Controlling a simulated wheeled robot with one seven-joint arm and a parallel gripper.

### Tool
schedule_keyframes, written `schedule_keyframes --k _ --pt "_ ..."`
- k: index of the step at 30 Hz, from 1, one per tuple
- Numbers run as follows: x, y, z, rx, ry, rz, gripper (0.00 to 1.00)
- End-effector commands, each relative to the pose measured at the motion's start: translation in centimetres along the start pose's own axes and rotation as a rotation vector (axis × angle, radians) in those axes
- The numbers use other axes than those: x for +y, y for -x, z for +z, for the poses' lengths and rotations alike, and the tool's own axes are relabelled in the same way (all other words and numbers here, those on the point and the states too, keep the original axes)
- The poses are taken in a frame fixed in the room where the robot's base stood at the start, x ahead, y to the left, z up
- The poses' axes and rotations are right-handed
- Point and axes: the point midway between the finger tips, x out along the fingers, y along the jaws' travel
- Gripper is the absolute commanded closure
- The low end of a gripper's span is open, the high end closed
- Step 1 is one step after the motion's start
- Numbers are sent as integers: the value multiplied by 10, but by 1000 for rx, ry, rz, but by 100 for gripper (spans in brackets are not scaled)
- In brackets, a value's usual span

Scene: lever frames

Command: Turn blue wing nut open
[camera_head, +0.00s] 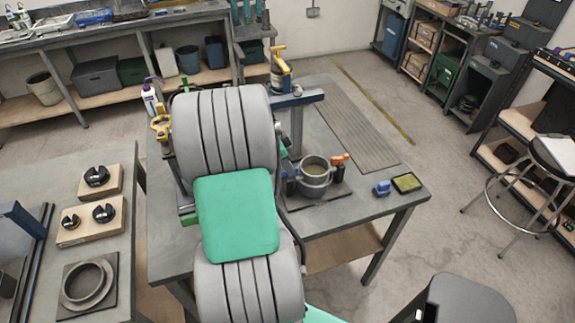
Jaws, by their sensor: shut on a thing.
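A round grey metal vessel (314,178) with a pale green inside stands on a dark plate on the middle workbench. A small blue part (291,186) sits at its left side, close to my arm; it may be the blue wing nut, but it is too small to tell its shape or turn. An orange part (340,160) stands at the vessel's right side. Another small blue piece (382,188) lies apart, farther right on the bench. My gripper is hidden behind my large grey and green arm, so its hold cannot be seen.
Yellow-topped fixtures (280,70) and a spray bottle (150,98) stand along the bench's back and left. A dish with a yellow-green pad (406,183) lies near its right corner. A left table (80,260) holds wooden blocks with black parts. A stool (556,152) stands right.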

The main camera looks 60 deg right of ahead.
Motion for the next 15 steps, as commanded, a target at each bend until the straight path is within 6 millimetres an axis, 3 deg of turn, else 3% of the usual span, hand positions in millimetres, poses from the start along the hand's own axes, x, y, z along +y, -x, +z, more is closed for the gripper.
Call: schedule_keyframes --k 15 --pt "0 0 0 0 1 0 100"
